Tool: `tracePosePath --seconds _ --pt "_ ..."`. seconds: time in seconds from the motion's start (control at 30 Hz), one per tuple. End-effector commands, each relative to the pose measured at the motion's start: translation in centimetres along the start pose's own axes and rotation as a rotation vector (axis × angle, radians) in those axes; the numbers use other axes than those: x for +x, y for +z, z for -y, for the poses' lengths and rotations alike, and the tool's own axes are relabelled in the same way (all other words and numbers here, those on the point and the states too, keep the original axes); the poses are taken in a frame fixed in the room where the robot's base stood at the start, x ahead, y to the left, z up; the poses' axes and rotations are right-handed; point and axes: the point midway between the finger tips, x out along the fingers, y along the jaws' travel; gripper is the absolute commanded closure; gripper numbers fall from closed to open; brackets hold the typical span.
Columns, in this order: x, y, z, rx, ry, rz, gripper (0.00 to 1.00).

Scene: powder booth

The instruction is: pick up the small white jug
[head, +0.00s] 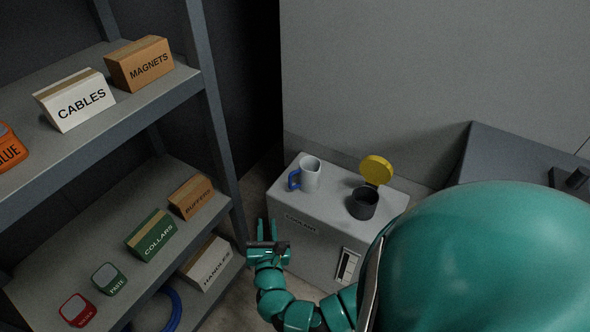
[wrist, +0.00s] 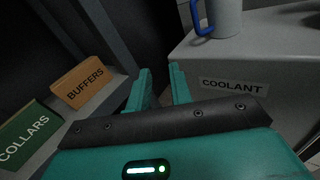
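The small white jug (head: 310,174) has a blue handle on its left side and stands upright on top of the grey cabinet labelled COOLANT. It also shows in the wrist view (wrist: 226,18), at the top right, with its top cut off. My gripper (head: 267,230) is in front of the cabinet, to the left of and nearer than the jug. In the wrist view my gripper (wrist: 160,82) shows its two teal fingers apart with nothing between them. The jug is clear of the fingers.
On the cabinet (head: 327,205), a dark pot (head: 363,203) with a raised yellow lid (head: 376,169) stands right of the jug. A shelf rack (head: 222,130) with several labelled boxes, including BUFFERS (wrist: 83,83) and COLLARS (wrist: 25,136), stands close on the left. A dark bench (head: 520,152) is at right.

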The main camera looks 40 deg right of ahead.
Motion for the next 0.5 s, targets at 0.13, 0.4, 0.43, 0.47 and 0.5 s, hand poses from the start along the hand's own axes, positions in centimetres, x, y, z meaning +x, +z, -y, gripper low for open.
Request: tracePosePath --seconds 0.13,0.4,0.43,0.47,0.5 --pt "0.4 1.6 3.6 -0.096 -0.155 0.059 0.79" --pt "2.1 2.1 4.9 -0.172 -0.197 0.064 0.79" --pt "2.6 2.2 5.0 -0.171 -0.2 0.065 0.79" --pt "3.2 2.2 5.2 -0.171 -0.201 0.064 0.79" --pt "4.0 2.3 5.2 -0.169 -0.199 0.064 0.79"
